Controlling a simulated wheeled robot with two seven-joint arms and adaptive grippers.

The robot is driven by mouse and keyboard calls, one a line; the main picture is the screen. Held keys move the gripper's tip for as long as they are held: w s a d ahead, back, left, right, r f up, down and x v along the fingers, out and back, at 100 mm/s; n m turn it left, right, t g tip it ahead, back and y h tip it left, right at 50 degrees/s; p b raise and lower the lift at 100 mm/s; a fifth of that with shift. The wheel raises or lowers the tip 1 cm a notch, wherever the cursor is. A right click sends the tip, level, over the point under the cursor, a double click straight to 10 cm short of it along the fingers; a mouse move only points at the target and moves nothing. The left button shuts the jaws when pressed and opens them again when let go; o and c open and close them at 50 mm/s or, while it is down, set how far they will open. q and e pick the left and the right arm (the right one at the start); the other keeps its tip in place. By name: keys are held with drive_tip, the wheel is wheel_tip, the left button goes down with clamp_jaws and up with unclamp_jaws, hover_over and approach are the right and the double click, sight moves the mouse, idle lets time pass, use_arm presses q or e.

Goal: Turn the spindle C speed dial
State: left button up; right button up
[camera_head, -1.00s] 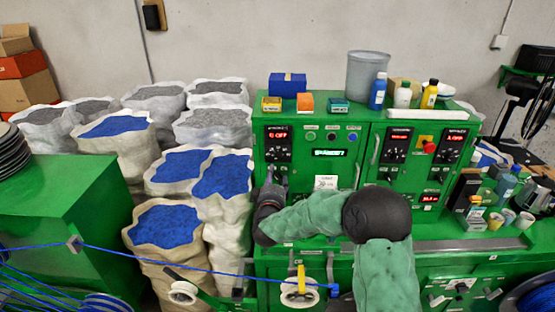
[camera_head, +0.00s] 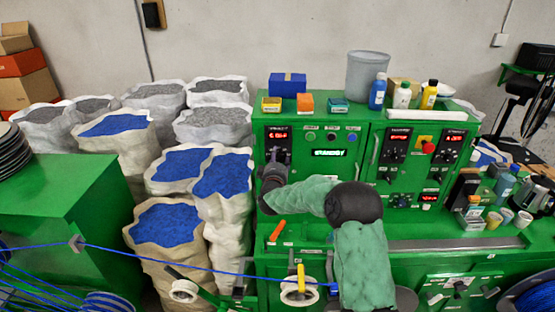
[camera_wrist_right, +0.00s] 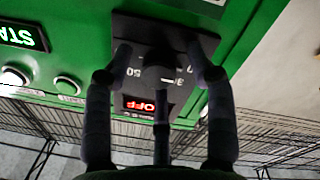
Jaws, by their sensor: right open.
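A black dial plate (camera_wrist_right: 185,35) with white scale numbers carries a round dark knob (camera_wrist_right: 158,72) and a red display (camera_wrist_right: 139,104) that reads OFF, upside down in the right wrist view. In the head view, this plate (camera_head: 270,150) is at the left of the green cabinet. I cannot read a spindle letter on it. My right gripper (camera_head: 279,158) is at this plate and hides much of its lower part. In the right wrist view, my right gripper (camera_wrist_right: 159,57) is open, its fingers on both sides of the knob. I cannot tell whether they touch it. My left gripper is not in view.
Another dial plate (camera_head: 398,146) and a further one (camera_head: 453,148) are on the cabinet's right door. A green status display (camera_head: 329,153) is right of my gripper. An orange handle (camera_head: 277,230) is below it. Bottles and a grey bucket (camera_head: 367,75) stand on top.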

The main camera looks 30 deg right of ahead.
clamp_jaws()
idle(0.3)
